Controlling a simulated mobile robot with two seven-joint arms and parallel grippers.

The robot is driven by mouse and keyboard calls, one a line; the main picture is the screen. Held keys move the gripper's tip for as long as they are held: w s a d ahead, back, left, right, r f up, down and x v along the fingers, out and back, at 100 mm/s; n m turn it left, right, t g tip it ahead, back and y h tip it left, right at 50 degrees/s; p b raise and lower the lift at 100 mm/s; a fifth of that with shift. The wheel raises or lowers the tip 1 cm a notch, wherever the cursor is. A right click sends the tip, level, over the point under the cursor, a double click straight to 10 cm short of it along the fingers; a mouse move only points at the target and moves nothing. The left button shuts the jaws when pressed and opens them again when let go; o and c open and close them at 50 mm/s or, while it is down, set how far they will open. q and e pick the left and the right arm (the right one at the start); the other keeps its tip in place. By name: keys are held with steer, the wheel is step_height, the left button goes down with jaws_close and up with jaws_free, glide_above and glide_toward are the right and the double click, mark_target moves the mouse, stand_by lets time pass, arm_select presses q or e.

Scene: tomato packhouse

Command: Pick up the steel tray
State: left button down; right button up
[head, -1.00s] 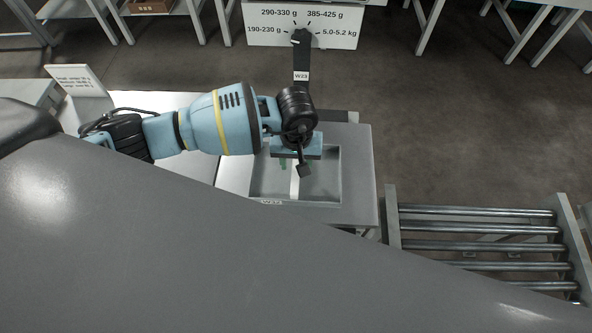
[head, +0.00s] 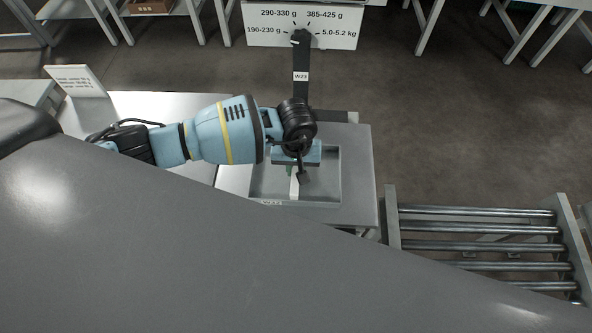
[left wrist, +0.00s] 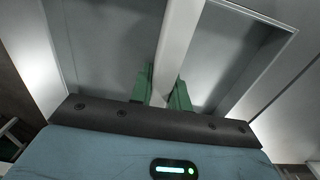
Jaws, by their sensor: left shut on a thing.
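The steel tray (head: 325,186) is a shallow grey tray with a pale bar across its middle, resting at the weighing station marked W23. My left gripper (head: 293,172) is over the tray, pointing down, and is shut on the pale bar. In the left wrist view the green fingers of the gripper (left wrist: 164,90) are on both sides of the bar (left wrist: 178,40), and the tray's floor (left wrist: 235,55) shows beyond. The wrist hides the tray's far part in the head view. My right gripper is not in view.
A black post (head: 301,70) labelled W23 and a white weight-range sign (head: 340,37) stand behind the tray. A roller conveyor (head: 480,229) is at right. A small sign (head: 76,80) stands on the bench at left. The tray appears empty.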

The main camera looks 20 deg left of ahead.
arm_select(q)
steer(key=shift+r, duration=0.1)
steer(key=shift+r, duration=0.4)
step_height(320, 180, up, 2)
steer(key=shift+w+r, duration=0.1)
steer(key=shift+r, duration=0.15)
steer(key=s+a, duration=0.2)
steer(key=s, duration=0.6)
steer(key=s+a+r, duration=0.1)
steer(key=s, duration=0.6)
steer(key=shift+s+a+r, duration=0.3)
steer(key=shift+s+a, duration=0.1)
